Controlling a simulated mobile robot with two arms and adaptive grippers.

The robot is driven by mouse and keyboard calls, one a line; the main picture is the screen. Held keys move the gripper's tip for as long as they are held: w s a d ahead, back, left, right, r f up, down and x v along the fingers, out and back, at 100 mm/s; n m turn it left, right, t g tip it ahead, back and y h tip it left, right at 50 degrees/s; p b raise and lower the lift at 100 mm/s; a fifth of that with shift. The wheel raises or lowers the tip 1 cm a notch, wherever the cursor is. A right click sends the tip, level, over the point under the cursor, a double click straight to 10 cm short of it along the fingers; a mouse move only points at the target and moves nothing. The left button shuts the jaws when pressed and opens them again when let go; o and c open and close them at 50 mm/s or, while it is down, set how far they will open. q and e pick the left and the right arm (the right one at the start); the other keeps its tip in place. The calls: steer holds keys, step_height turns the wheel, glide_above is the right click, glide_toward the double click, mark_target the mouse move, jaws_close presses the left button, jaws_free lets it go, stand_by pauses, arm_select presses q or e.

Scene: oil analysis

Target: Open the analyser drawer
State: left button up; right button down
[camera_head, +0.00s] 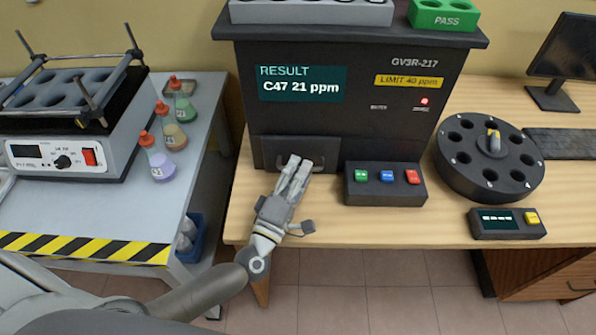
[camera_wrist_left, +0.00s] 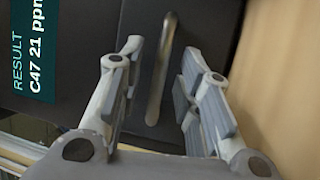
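The analyser (camera_head: 375,85) is a dark cabinet on the wooden table, with a screen (camera_head: 301,84) reading "RESULT C47 21 ppm". Its drawer front (camera_head: 325,150) is low on the left and looks flush with the cabinet. The drawer's bar handle (camera_wrist_left: 161,70) shows in the left wrist view, between the two fingers of my left gripper (camera_wrist_left: 160,85). The fingers are spread, with visible room on both sides of the handle. In the head view my left gripper (camera_head: 299,165) is in front of the drawer and hides part of the handle. My right gripper is not in view.
A button box (camera_head: 385,190) stands just right of my left gripper. A round carousel (camera_head: 490,170) and a small display box (camera_head: 507,223) are farther right. On the left, a shaker (camera_head: 70,130) and several flasks (camera_head: 162,165) stand on a grey bench.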

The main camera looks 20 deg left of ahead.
arm_select(q)
jaws_close()
stand_by(0.4)
steer(key=s+d, duration=0.1)
steer(key=s, duration=0.3)
steer(key=s+d+p, duration=0.1)
steer(key=s, duration=0.3)
steer(key=s+d, duration=0.1)
steer(key=s, duration=0.2)
steer(key=shift+s+d, duration=0.25)
steer(key=shift+s, duration=0.15)
jaws_free()
steer(key=shift+w, duration=0.1)
